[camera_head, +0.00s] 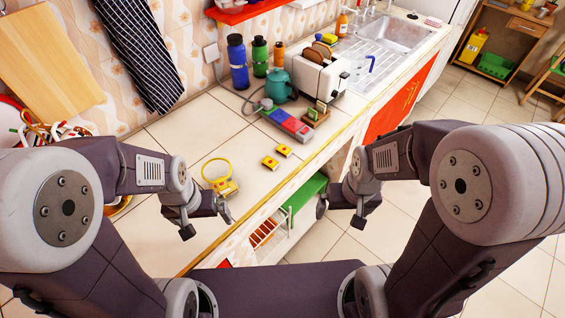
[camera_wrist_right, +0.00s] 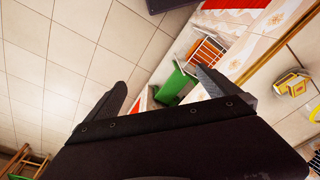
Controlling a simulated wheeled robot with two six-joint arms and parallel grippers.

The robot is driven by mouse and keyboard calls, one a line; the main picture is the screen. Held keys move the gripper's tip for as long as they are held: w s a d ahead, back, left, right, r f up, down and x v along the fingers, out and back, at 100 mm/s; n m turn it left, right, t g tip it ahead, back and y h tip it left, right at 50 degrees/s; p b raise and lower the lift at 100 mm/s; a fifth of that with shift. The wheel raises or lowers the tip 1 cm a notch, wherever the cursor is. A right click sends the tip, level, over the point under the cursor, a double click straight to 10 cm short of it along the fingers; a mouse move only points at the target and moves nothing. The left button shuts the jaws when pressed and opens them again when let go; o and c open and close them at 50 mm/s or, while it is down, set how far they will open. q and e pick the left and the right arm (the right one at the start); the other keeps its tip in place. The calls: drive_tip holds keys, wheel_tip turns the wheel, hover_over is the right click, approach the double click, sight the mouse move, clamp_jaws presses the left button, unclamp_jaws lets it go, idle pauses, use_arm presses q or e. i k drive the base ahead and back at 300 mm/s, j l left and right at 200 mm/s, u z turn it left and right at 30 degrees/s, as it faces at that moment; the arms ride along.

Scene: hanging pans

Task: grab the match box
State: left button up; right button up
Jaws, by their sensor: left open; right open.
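Two small yellow boxes, which look like match boxes, lie on the tiled counter in the head view: one nearer (camera_head: 269,162) and one just behind it (camera_head: 284,149). A third yellow box (camera_head: 226,188) lies further left beside a yellow ring (camera_head: 216,165). My left gripper (camera_head: 208,222) is open and empty, close to this third box at the counter's front edge. My right gripper (camera_head: 340,215) is open and empty, out over the floor in front of the counter. In the right wrist view its fingers (camera_wrist_right: 162,82) are apart, and a yellow box-like thing (camera_wrist_right: 293,86) shows at the right edge.
Below the counter are a green bin (camera_head: 306,192) and a rack (camera_head: 268,230). Bare counter lies around the yellow boxes.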

sight(271, 164)
drive_tip(key=i+l+u, duration=0.2)
drive_tip(key=l+u, duration=0.25)
drive_tip(key=i+l+u, duration=0.1)
drive_tip(key=l+u, duration=1.7)
drive_tip(key=k+l+u, duration=0.2)
drive_tip(key=l+u, duration=0.15)
drive_tip(key=u, duration=0.15)
drive_tip(key=k+l+u, duration=0.2)
drive_tip(key=u, duration=0.25)
drive_tip(key=k+l, duration=0.05)
drive_tip(key=l, duration=0.05)
